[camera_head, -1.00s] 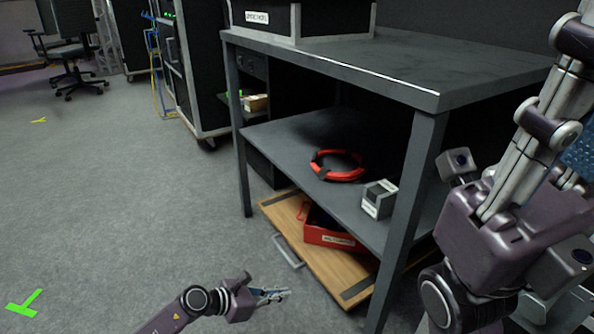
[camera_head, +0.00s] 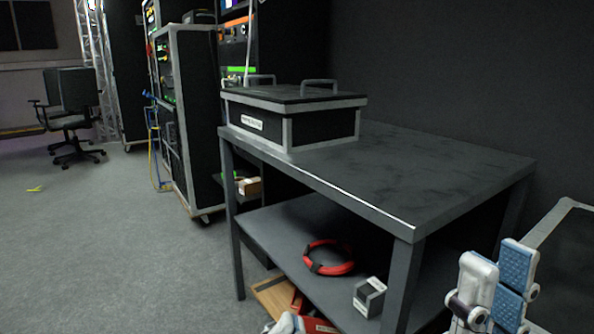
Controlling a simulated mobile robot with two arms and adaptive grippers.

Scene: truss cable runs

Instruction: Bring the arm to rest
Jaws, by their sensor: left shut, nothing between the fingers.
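The tips of my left gripper (camera_head: 285,324) show at the bottom edge, in front of the lower part of the table. They are shut and hold nothing; the rest of the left arm is out of frame. My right gripper (camera_head: 495,290) shows in part at the lower right, with pale links and blue pads, beside the table's front leg.
A dark table (camera_head: 430,180) carries a black lidded case (camera_head: 325,127). Its shelf holds a red cable coil (camera_head: 329,268) and a small grey box (camera_head: 369,297). Equipment racks (camera_head: 196,120) and an office chair (camera_head: 68,125) stand behind.

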